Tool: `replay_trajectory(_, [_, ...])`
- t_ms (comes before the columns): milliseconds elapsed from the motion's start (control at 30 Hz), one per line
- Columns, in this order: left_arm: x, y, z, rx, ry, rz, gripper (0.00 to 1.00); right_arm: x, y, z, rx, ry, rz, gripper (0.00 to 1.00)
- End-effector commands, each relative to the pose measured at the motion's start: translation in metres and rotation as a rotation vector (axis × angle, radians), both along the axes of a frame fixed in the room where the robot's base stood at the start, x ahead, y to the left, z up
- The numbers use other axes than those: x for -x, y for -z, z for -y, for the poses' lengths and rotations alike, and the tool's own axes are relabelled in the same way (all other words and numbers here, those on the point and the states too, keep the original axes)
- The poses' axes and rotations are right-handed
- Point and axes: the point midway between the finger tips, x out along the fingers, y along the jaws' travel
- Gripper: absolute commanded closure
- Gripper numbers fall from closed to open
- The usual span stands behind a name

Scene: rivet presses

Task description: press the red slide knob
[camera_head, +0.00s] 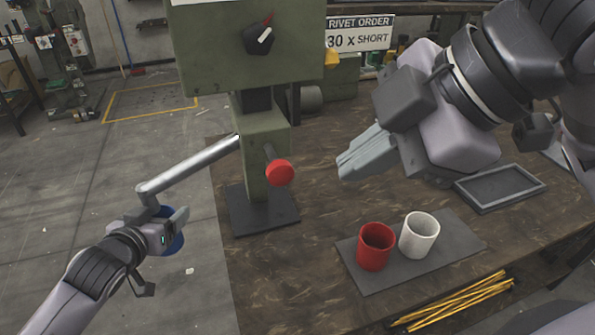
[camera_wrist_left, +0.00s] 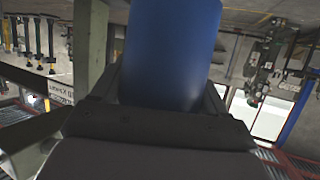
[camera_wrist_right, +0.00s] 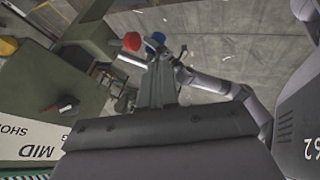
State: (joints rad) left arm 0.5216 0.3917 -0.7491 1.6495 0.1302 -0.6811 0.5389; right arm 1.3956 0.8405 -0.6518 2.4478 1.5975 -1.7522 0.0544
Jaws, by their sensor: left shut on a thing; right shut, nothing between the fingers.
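The red slide knob (camera_head: 280,173) is a round red disc on a short rod on the green press (camera_head: 263,150). It also shows in the right wrist view (camera_wrist_right: 132,41). My right gripper (camera_head: 343,166) is shut and empty, to the right of the red knob and apart from it. Its closed fingertips also show in the right wrist view (camera_wrist_right: 158,62). My left gripper (camera_head: 170,227) is shut on the blue knob (camera_head: 174,245) at the end of the metal lever (camera_head: 190,167). The blue knob fills the middle of the left wrist view (camera_wrist_left: 172,50).
A red cup (camera_head: 375,250) and a white cup (camera_head: 420,236) stand on a dark mat (camera_head: 380,285) on the bench (camera_head: 290,290). A grey tray (camera_head: 500,187) lies at right. Yellow rods (camera_head: 450,302) lie in front. A black selector dial (camera_head: 258,38) is on the press head.

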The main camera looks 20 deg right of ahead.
Motion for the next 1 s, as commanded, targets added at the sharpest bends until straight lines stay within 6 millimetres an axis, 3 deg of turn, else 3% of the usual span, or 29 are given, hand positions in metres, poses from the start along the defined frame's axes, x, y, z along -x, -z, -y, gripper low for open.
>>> replay_trajectory(233, [0.000, 0.000, 0.000, 0.000, 0.000, 0.001, 0.56, -0.010, 0.020, -0.009, 0.000, -0.001, -0.006, 1.00])
replay_trajectory(633, [0.000, 0.000, 0.000, 0.000, 0.000, 0.001, 0.56, -0.047, 0.082, -0.038, 0.001, -0.003, -0.007, 1.00])
replay_trajectory(800, [0.000, 0.000, 0.000, 0.000, 0.000, 0.001, 0.56, -0.071, 0.080, -0.037, 0.000, 0.002, -0.001, 1.00])
replay_trajectory(1000, [0.000, 0.000, 0.000, 0.000, 0.000, 0.001, 0.56, -0.085, 0.080, -0.038, 0.000, 0.000, -0.001, 1.00])
